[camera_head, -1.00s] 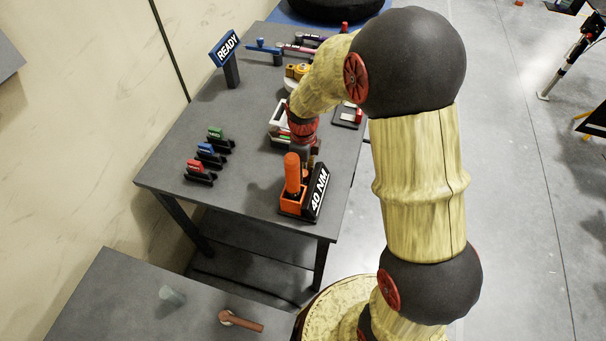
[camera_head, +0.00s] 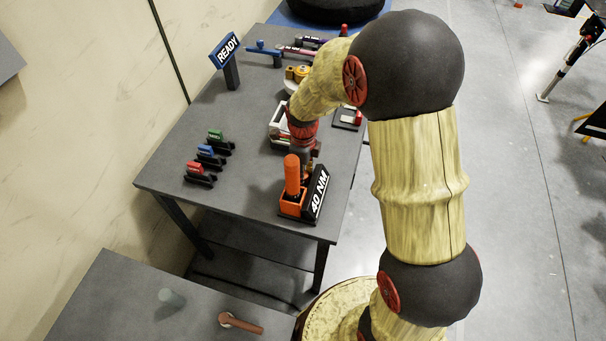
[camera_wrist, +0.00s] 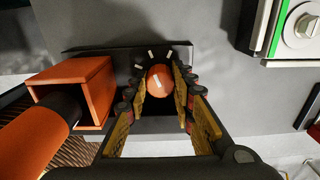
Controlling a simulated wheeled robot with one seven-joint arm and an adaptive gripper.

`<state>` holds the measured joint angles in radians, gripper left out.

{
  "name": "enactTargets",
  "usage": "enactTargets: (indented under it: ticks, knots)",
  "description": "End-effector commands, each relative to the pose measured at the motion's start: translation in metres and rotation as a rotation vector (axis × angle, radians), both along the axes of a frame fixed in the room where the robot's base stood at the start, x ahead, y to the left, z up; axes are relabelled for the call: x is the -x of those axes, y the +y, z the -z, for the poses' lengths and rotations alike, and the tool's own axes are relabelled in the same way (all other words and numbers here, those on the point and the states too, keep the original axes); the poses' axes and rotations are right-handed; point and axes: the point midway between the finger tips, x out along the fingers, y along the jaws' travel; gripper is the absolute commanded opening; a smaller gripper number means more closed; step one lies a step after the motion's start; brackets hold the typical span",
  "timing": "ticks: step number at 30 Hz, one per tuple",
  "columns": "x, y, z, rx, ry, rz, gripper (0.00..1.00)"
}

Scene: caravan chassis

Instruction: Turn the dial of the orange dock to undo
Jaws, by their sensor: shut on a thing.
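The orange dock (camera_head: 291,205) stands at the front of the grey table, with an orange-handled tool (camera_head: 292,175) upright in it. In the wrist view the dock's open orange box (camera_wrist: 97,85) is at the left, with the tool's orange handle (camera_wrist: 38,137) in front of it. The dial (camera_wrist: 160,79) is a round orange knob with a white line, on a black plate with white tick marks. My gripper (camera_wrist: 165,88) is around the dial, one finger on each side, shut on it. In the head view my arm hides the fingers and dial.
A black "40 NM" sign (camera_head: 317,192) stands right beside the dock. Green, blue and red small holders (camera_head: 203,167) sit at the left of the table. A blue "READY" sign (camera_head: 226,50) stands farther back. A white and green device (camera_wrist: 300,27) is at the upper right of the wrist view.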

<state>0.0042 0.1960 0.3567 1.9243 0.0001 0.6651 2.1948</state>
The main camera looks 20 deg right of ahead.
Motion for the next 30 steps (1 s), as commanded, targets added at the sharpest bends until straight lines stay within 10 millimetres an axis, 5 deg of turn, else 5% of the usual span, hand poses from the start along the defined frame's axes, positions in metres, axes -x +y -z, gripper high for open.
enactTargets:
  ticks: [14,30]
  knots:
    - [-0.0002,-0.0002,-0.0015,0.001,-0.001,-0.078,0.0]
    - [-0.0002,-0.0002,-0.0025,0.0,0.0,-0.504,0.0]
